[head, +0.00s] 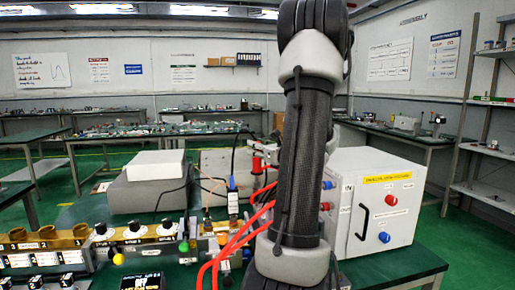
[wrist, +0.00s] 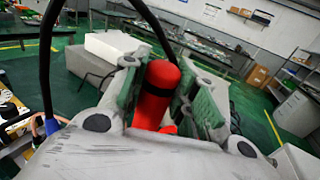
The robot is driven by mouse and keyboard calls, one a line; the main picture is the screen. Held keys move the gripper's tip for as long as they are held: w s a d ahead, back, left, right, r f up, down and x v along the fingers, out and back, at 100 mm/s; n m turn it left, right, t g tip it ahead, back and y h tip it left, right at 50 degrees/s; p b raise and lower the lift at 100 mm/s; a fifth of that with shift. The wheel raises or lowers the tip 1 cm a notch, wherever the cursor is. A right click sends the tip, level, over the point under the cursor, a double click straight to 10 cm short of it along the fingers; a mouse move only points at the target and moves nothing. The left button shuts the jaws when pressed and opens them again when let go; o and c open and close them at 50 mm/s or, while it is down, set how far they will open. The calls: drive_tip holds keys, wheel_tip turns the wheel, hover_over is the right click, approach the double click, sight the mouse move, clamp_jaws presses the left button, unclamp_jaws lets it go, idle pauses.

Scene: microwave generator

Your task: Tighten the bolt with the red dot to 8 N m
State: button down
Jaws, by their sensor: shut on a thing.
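In the wrist view my gripper (wrist: 160,82) is shut on a red cylindrical handle (wrist: 159,92), with a green-lined finger on each side. The handle's lower part is hidden behind the gripper body. In the head view my arm stands in front of the bench and covers its middle. Red and dark parts (head: 258,162) show just left of the arm; I cannot tell whether they are the held tool. I cannot make out the bolt with the red dot in either view.
A brass-and-grey assembly (head: 140,232) with black knobs lies along the bench's left. A white box (head: 383,200) with red and blue knobs stands to the right. Red cables (head: 236,243) loop beside my arm. A grey-white case (head: 148,187) stands behind.

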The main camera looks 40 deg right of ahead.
sight(260, 168)
drive_tip(key=shift+f, duration=3.85)
idle(1.7)
drive_tip(key=shift+r, duration=4.65)
